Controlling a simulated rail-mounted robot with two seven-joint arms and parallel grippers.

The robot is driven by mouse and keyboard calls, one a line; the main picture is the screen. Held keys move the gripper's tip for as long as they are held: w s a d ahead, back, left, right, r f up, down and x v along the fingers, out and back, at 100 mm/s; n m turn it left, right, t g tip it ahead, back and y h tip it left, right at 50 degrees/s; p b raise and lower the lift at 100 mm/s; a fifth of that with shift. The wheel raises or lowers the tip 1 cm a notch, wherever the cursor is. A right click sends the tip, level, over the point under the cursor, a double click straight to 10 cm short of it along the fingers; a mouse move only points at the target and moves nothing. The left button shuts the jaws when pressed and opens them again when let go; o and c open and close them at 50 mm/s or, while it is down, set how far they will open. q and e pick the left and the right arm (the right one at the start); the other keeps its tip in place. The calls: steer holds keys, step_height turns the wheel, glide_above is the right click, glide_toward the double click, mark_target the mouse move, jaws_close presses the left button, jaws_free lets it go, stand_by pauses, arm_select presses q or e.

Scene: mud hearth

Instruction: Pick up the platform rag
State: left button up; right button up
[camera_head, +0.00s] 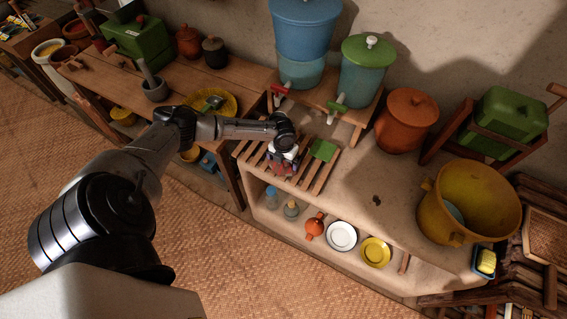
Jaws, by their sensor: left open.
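A small flat green square (322,150), which looks like the rag, lies on the slatted wooden rack (318,177) on the mud platform (348,190). My left gripper (283,166) is open and points down over the left part of the rack, just left of the green square and apart from it. Small dark red and white patches show around its fingers. I cannot tell whether these are gripper parts or something beneath. The slats under the fingers are partly hidden. My right gripper is out of view.
A blue water container (304,30) and a green-lidded one (367,75) stand behind the rack, with taps facing it. An orange pot (406,120) and a large yellow pot (468,203) stand to the right. Bare platform lies between the rack and the yellow pot.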

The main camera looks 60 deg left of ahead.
arm_select(q)
steer(key=c, duration=1)
steer(key=shift+r, duration=0.55)
steer(key=r, duration=0.2)
steer(key=d+r+p, duration=0.1)
steer(key=shift+r, duration=0.4)
steer(key=d+r, duration=0.2)
steer(key=d, duration=0.1)
steer(key=d+r, duration=0.2)
steer(key=d, duration=0.2)
steer(key=d+r+p, duration=0.1)
steer(key=d+r, duration=0.1)
steer(key=d, duration=0.1)
steer(key=shift+w+d, duration=0.2)
steer(key=shift+d, duration=0.15)
